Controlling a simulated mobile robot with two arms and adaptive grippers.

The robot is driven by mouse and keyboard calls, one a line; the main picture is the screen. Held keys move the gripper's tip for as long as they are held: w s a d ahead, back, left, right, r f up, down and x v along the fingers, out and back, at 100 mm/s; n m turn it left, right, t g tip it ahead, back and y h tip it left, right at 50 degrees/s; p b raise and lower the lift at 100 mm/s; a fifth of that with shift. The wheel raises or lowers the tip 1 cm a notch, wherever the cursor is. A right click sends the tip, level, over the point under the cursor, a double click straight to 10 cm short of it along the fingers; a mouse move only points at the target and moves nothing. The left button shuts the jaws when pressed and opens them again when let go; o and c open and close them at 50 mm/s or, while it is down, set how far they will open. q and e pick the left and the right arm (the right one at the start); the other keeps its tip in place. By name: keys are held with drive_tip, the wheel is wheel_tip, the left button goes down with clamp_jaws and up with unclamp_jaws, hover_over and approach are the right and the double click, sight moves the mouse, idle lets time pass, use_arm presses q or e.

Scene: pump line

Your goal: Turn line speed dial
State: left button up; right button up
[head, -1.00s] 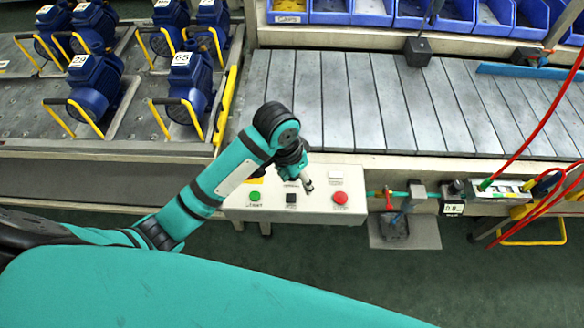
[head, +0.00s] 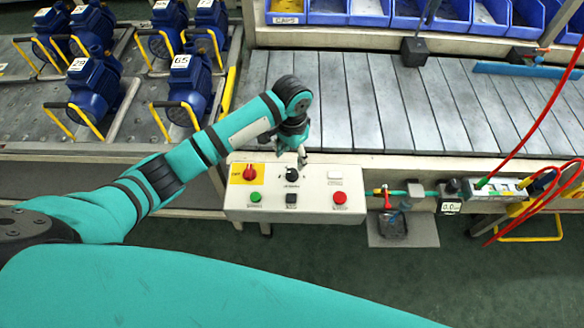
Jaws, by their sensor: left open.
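The white control box (head: 236,207) is fixed at the front edge of the line. A black dial (head: 292,175) sits in the middle of its top row, with a small label below it that is too small to read. My left gripper (head: 303,158) hangs just above and behind the dial, at the box's far edge. Its fingers look small and dark; they are open and hold nothing. I cannot tell any contact with the dial. My right gripper is not in view.
The box also bears a red knob on a yellow plate (head: 249,173), a green button (head: 256,197), and a red button (head: 340,198). Blue pumps (head: 94,82) stand at the left. A slatted conveyor (head: 400,110) lies behind, and red hoses (head: 538,120) hang at the right.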

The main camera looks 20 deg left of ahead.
sight(292, 172)
use_arm(q)
wheel_tip(292, 172, down, 8)
drive_tip(key=shift+r, duration=0.1)
drive_tip(key=shift+c, duration=0.4)
clamp_jaws()
